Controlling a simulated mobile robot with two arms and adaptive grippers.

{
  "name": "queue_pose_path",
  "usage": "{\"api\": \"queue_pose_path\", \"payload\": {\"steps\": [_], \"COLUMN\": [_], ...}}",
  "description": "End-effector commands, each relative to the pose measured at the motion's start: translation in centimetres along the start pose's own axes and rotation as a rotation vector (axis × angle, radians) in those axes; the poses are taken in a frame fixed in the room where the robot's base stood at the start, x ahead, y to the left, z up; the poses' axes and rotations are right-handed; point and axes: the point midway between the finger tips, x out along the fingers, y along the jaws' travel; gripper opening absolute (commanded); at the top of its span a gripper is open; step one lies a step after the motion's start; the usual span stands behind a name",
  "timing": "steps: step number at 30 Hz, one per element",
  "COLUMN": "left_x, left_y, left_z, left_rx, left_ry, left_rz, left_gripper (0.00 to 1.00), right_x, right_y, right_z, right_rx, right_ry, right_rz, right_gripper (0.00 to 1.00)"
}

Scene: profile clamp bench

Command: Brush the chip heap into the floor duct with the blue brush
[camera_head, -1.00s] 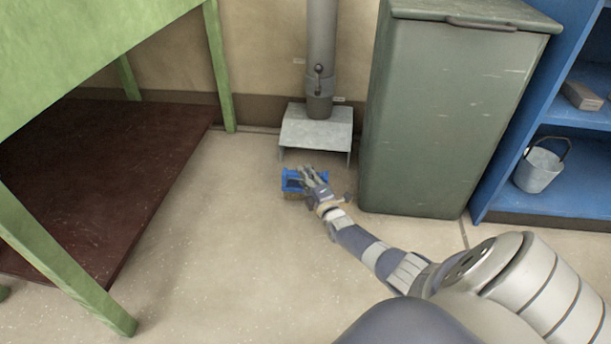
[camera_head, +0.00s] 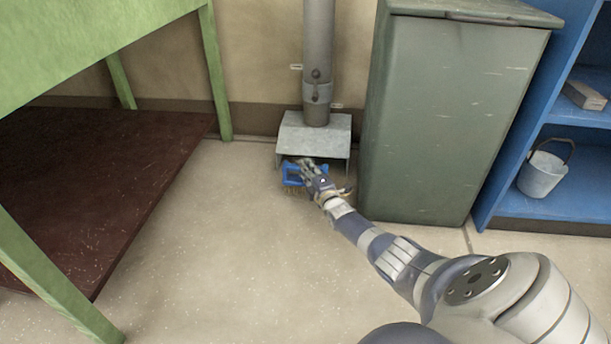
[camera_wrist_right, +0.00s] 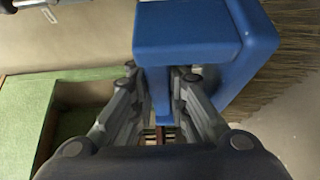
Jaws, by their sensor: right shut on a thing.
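The blue brush (camera_head: 292,174) is at the front of the floor duct, low near the floor. My right gripper (camera_head: 308,170) is shut on it. In the right wrist view the brush's blue body (camera_wrist_right: 195,40) sits between the fingers, with its brown bristles (camera_wrist_right: 285,60) at the right. The floor duct (camera_head: 314,132) is a grey metal hood on a vertical pipe against the wall. The chip heap cannot be made out clearly; the brush and gripper cover the floor at the duct mouth. My left gripper is not in view.
A grey-green cabinet (camera_head: 455,120) stands close to the right of the duct. A blue shelf (camera_head: 545,208) with a metal bucket (camera_head: 542,172) is further right. A green table (camera_head: 80,40) with a dark red lower board (camera_head: 90,180) is at the left. The floor between is clear.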

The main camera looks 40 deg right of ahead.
Motion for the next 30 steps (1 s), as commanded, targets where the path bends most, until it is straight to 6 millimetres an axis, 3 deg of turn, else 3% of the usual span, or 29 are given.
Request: {"api": "queue_pose_path", "payload": {"steps": [14, 27, 30], "left_x": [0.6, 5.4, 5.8], "left_y": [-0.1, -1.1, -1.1], "left_z": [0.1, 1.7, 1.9], "left_rx": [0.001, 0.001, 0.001], "left_ry": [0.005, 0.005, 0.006], "left_rz": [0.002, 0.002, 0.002], "left_gripper": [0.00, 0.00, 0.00], "right_x": [0.3, 0.3, 0.3], "right_y": [0.8, 5.9, 6.4], "right_z": [0.3, 0.2, 0.2], "right_rx": [0.000, 0.000, 0.000], "right_ry": [0.000, 0.000, 0.000], "right_rz": [0.003, 0.002, 0.002], "right_gripper": [0.00, 0.00, 0.00]}}
